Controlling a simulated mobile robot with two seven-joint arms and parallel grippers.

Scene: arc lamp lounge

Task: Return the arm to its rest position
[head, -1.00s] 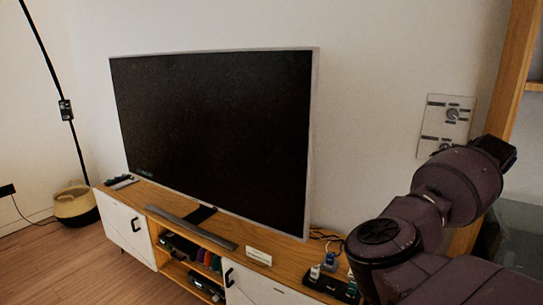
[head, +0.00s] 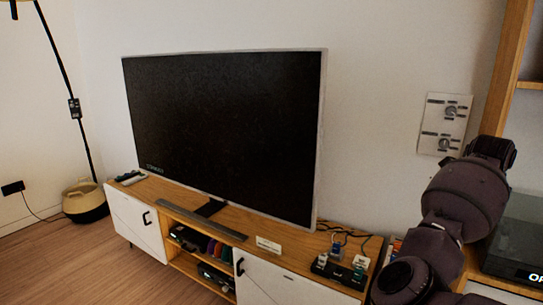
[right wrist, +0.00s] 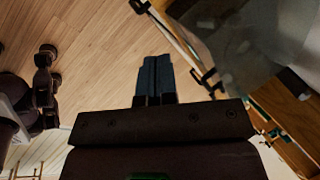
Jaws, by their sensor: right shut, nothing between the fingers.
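My right arm (head: 460,203) rises from the lower right corner of the head view, in front of the wall and the right end of the wooden TV cabinet. Its fingers are not clear in the head view. In the right wrist view my right gripper (right wrist: 157,75) shows with its two dark fingers together and nothing between them. Wooden floor (right wrist: 105,55) shows behind the fingers, and they touch nothing that I can see. My left gripper is in neither view.
A long cabinet (head: 275,229) carries a large dark television (head: 225,135) and a power strip (head: 338,270) with plugs. A wall switch panel (head: 444,124) is close behind my arm. A shelf unit stands at right. Floor at lower left is clear.

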